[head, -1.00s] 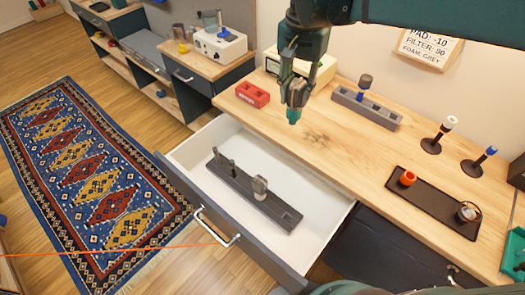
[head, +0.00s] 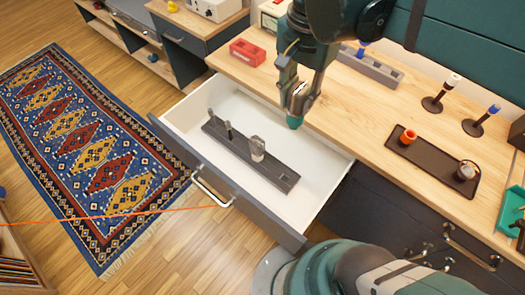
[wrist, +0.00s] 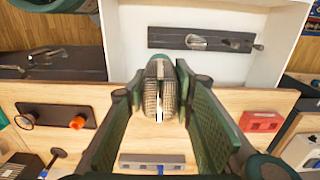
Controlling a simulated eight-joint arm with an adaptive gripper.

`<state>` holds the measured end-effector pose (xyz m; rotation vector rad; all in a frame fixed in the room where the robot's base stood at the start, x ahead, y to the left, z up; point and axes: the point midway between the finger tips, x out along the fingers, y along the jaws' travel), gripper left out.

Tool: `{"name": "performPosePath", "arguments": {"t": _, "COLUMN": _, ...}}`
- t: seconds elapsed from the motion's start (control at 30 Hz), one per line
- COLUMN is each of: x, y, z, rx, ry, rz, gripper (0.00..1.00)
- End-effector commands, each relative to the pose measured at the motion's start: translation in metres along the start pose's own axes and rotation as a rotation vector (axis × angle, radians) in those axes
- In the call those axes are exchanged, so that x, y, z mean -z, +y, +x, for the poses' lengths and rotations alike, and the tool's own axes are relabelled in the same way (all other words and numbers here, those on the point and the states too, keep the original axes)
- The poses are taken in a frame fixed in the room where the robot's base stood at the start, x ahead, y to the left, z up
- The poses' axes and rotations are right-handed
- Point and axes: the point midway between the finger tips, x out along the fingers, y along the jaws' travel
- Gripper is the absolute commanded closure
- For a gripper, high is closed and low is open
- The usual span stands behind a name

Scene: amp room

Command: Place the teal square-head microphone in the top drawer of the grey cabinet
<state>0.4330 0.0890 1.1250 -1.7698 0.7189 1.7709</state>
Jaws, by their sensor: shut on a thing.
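My gripper (head: 297,112) is shut on the microphone (wrist: 158,92), whose grey mesh head shows between the fingers in the wrist view. A teal tip (head: 294,122) shows below the fingers in the head view; most of the microphone is hidden by them. The gripper hangs near the counter's front edge, beside the open top drawer (head: 318,163) of the grey cabinet (head: 372,212). The drawer has a white inside and holds a dark slotted rack (head: 240,146). Several slim dark and grey pieces stand in the rack, and a square slot (head: 286,177) at its right end is empty.
On the wooden counter (head: 350,118) are a red block (head: 247,52), a grey slotted holder (head: 370,66), two stands with microphones (head: 440,92), and a dark tray (head: 430,165) with an orange cup. The drawer has free white floor around the rack.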

Motion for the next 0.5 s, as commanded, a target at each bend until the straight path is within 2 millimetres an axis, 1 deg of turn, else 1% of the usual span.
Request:
{"name": "performPosePath", "arguments": {"t": 0.17, "x": -0.010, "y": 0.010, "z": 0.006, "rx": 0.000, "ry": 0.000, "rz": 0.015, "gripper": 1.00}}
{"name": "performPosePath", "arguments": {"t": 0.43, "x": -0.009, "y": 0.009, "z": 0.036, "rx": 0.000, "ry": 0.000, "rz": 0.015, "gripper": 1.00}}
{"name": "performPosePath", "arguments": {"t": 0.5, "x": -0.009, "y": 0.008, "z": 0.046, "rx": 0.000, "ry": 0.000, "rz": 0.015, "gripper": 1.00}}
